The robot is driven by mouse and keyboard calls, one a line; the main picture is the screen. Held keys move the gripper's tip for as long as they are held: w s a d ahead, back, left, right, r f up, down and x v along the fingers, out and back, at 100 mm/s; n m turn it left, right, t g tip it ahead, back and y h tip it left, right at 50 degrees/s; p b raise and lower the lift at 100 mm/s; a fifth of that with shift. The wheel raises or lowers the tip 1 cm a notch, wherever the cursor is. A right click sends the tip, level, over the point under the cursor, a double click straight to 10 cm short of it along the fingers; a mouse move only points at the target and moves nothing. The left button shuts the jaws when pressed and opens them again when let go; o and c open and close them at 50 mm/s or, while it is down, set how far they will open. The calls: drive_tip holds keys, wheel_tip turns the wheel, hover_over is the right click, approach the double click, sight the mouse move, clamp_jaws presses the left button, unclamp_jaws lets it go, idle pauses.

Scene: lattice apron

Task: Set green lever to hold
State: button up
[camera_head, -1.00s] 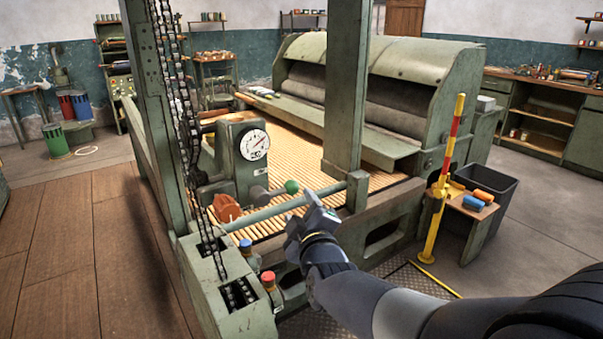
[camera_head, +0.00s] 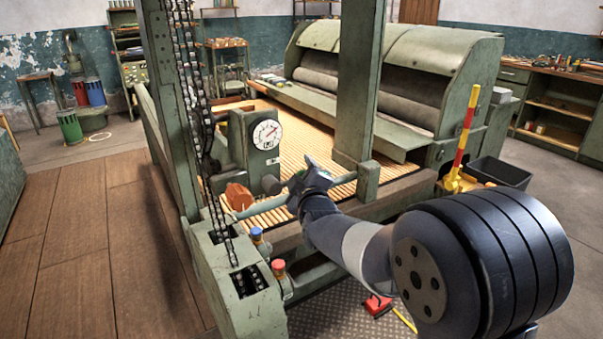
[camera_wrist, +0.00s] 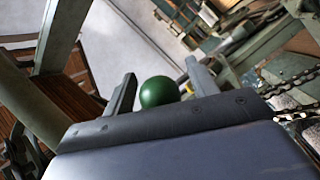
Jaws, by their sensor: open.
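The green lever's round knob (camera_wrist: 159,92) shows in the wrist view, between the two open fingers of my gripper (camera_wrist: 160,88). Each finger stands a little to one side of the ball, and I cannot tell whether either touches it. In the head view my gripper (camera_head: 300,180) is over the bar in front of the roller bed and hides the green knob. The lever's housing is a green box with a white dial gauge (camera_head: 266,134). The lever's shaft and any hold marking are not clear.
An orange-red part (camera_head: 238,197) sits left of my gripper. A blue button (camera_head: 257,236) and a red button (camera_head: 279,267) stand on the near frame. Chains (camera_head: 190,100) hang at the left post. A green post (camera_head: 358,90) rises just behind my gripper. A yellow-red pole (camera_head: 465,140) stands right.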

drive_tip(key=shift+c, duration=0.2)
clamp_jaws()
idle(0.5)
